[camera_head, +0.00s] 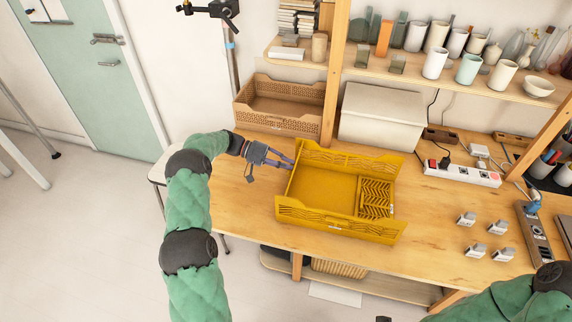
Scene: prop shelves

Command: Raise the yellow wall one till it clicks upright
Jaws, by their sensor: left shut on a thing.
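The yellow crate (340,222) stands on the wooden table. Its long back and front walls are upright. A slatted yellow panel (375,198) lies folded down inside at the right end. My left gripper (288,163) reaches in from the left and is shut on the crate's left-end wall near its back corner. The left-end wall shows only as a thin edge, so its exact tilt is hard to tell. My right arm (510,300) shows at the bottom right, and its gripper is out of the picture.
A brown crate (280,105) and a pale lidded box (382,115) stand behind. A white power strip (462,174) and several small white-grey items (475,250) lie to the right. A shelf with cups (435,63) is above. Bare table lies left of the yellow crate.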

